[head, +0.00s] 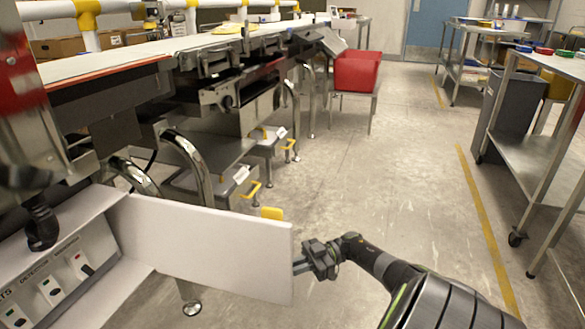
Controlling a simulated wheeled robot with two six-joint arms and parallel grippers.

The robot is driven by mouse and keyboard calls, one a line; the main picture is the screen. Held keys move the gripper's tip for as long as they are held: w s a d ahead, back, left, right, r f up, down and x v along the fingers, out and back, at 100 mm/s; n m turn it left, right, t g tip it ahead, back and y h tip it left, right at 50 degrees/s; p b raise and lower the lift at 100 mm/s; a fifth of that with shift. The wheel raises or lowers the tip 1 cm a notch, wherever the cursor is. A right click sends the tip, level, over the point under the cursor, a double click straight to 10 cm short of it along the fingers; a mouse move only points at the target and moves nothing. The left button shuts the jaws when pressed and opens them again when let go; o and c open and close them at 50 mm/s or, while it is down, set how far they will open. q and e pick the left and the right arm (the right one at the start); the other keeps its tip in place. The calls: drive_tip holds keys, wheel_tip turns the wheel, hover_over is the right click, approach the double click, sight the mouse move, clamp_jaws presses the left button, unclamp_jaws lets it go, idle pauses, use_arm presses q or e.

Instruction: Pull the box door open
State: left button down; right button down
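The box (62,262) is at the lower left, a pale grey enclosure with switches and labels inside. Its door (210,245) is a plain white panel, hinged on the box's right side. It stands wide open, swung out to the right across the lower part of the head view. My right gripper (299,265) is at the door's free right edge, its fingertips against or just behind that edge. The door's edge hides the fingertips, so I cannot tell whether they pinch it. My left gripper is not in view.
A checkweigher conveyor (180,48) runs along the left, with bent steel tube legs (185,150) behind the door. A steel cart (540,155) and a grey bin (508,115) stand at right. The concrete floor (400,170) between is clear.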

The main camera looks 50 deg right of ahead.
drive_tip(key=shift+w+a+r, duration=0.1)
drive_tip(key=shift+w+a, duration=0.1)
drive_tip(key=shift+w, duration=0.2)
drive_tip(key=c, duration=1.8)
unclamp_jaws()
drive_tip(key=shift+c, duration=0.2)
drive_tip(key=o, duration=0.3)
drive_tip(key=shift+w+a, duration=0.25)
drive_tip(key=shift+o, duration=0.2)
drive_tip(key=shift+s+d, duration=0.1)
drive_tip(key=shift+d, duration=0.1)
